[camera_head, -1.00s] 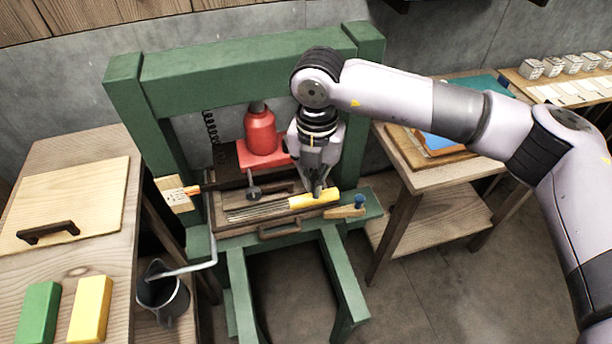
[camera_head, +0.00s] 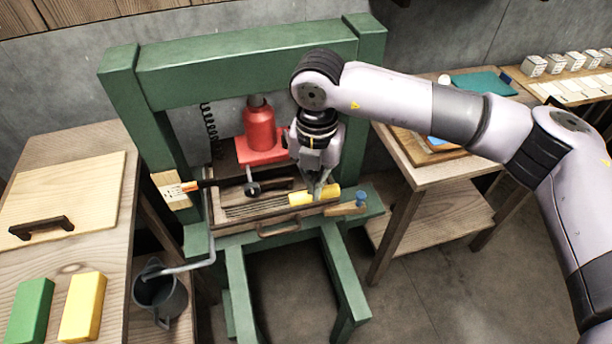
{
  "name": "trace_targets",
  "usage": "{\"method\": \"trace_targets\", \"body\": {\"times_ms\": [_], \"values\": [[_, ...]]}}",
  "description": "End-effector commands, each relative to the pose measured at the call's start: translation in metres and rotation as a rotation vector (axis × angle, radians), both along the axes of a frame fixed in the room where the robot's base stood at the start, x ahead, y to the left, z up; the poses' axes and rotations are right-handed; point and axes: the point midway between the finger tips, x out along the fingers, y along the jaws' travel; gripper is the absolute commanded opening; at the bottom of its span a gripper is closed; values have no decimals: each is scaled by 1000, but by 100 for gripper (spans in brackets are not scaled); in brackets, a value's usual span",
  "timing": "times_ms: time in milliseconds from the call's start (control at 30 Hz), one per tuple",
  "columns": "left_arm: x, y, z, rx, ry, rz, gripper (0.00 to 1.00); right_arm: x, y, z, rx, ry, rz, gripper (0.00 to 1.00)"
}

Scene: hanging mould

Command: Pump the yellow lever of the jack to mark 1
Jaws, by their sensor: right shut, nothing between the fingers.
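The red jack (camera_head: 259,130) stands upright inside the green press frame (camera_head: 245,65). A yellow bar-shaped grip (camera_head: 304,198), which looks like the lever's handle, lies low in front of the jack, at the right end of the tray. My right gripper (camera_head: 319,194) points down at this yellow grip, fingers shut and empty. Its tips overlap the grip in the picture; I cannot tell whether they touch it. A small plate with marks (camera_head: 174,191) and an orange pointer (camera_head: 190,187) sits at the frame's left post; the marks are too small to read. My left gripper is not in view.
A wooden table (camera_head: 75,155) on the left holds a board with a black handle, a green block (camera_head: 30,311) and a yellow block (camera_head: 83,307). A grey jug (camera_head: 160,297) stands below. A wooden stand (camera_head: 435,178) is at the right.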

Motion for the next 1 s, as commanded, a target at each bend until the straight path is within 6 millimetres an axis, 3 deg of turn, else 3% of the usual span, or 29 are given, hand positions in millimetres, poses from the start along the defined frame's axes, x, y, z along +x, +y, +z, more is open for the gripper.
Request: {"method": "trace_targets", "body": {"times_ms": [33, 1000], "values": [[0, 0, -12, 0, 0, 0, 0, 0, 0, -12, 0, 0, 0, 0], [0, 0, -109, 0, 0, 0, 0, 0, 0, -119, -1, 0, -1, 0]]}}
